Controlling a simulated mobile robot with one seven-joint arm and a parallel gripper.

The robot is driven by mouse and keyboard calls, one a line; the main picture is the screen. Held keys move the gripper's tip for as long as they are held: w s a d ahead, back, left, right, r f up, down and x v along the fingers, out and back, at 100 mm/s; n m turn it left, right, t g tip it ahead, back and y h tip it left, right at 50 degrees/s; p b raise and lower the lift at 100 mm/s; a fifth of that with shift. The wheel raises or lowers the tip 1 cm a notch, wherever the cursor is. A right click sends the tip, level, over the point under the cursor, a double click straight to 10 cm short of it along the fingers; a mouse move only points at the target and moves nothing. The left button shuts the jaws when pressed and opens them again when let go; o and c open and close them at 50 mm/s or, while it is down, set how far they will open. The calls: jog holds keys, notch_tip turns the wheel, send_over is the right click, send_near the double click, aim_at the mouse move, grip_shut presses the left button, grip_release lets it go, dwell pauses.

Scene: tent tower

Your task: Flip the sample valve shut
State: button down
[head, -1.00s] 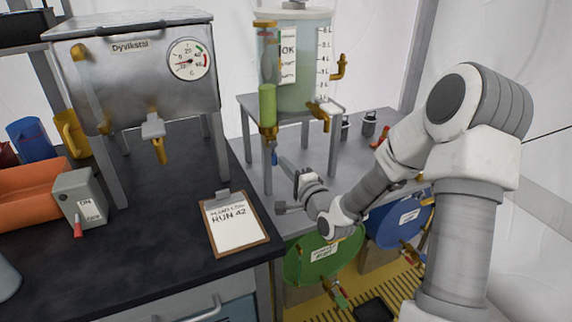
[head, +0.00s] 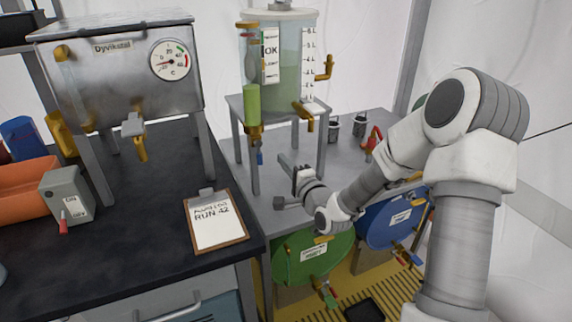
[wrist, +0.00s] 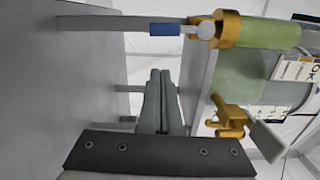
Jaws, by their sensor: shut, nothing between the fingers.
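A glass tank (head: 290,75) stands on a grey stand. A green sight tube (head: 252,105) at its left ends in a brass valve (head: 254,134) with a blue lever (head: 259,157) hanging down; both also show in the wrist view, the valve (wrist: 225,29) and the lever (wrist: 165,29). A second brass tap (head: 304,112) with a grey handle is on the tank's front, also in the wrist view (wrist: 230,120). No label shows which is the sample valve. My gripper (head: 283,160) is shut and empty, right of the blue lever and apart from it; its fingers (wrist: 159,76) show mid wrist view.
The stand's legs (head: 320,143) rise around my gripper's area. Grey weights (head: 333,127) and a red-handled item (head: 372,140) sit behind on the grey table. A clipboard (head: 215,222) and a metal boiler (head: 115,75) are on the black bench. Green (head: 312,258) and blue (head: 393,222) drums lie below.

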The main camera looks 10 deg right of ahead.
jog(key=p+v, duration=0.1)
jog(key=v, duration=0.9)
jog(key=shift+d, duration=0.15)
